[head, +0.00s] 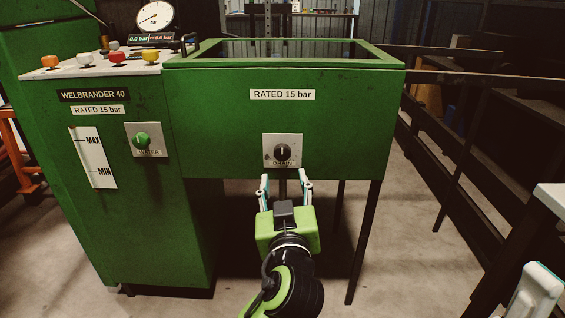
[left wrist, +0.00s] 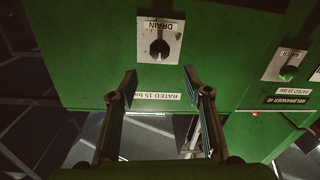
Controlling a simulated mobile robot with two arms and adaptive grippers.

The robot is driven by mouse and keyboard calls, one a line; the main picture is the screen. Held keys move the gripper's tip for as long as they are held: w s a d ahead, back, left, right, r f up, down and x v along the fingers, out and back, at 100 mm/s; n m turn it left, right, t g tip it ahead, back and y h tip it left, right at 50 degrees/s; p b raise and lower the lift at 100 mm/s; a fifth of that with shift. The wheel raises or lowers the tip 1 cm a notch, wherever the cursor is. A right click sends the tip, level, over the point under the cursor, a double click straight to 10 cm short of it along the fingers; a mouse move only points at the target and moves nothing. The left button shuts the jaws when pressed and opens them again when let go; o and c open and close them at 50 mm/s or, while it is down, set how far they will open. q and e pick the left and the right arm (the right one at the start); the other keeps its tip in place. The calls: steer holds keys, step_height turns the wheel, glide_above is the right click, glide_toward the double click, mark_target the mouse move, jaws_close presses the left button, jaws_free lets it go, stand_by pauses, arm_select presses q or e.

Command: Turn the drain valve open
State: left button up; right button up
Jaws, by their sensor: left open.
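The drain valve (head: 282,151) is a dark round knob on a light plate labelled DRAIN, on the front of the green tank (head: 225,120). Its pointer mark looks roughly upright. In the left wrist view the valve (left wrist: 160,49) shows upside down, beyond the fingertips. My left gripper (head: 285,187) is open and empty, just below the valve plate in the head view and apart from the knob. Its two fingers (left wrist: 160,80) frame the space in front of the plate in the left wrist view. Part of my right gripper (head: 536,292) shows at the lower right; its jaws cannot be made out.
Left of the tank is a green cabinet with a green water knob (head: 142,140), a level gauge (head: 93,157) and coloured buttons (head: 118,57) on top. A pressure dial (head: 155,17) stands above. Dark rails (head: 450,175) run at the right. Floor below the tank is open between its legs.

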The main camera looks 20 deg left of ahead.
mark_target(282, 154)
arm_select(q)
steer(key=b+x, duration=0.2)
steer(key=x, duration=0.9)
steer(key=c, duration=1.1)
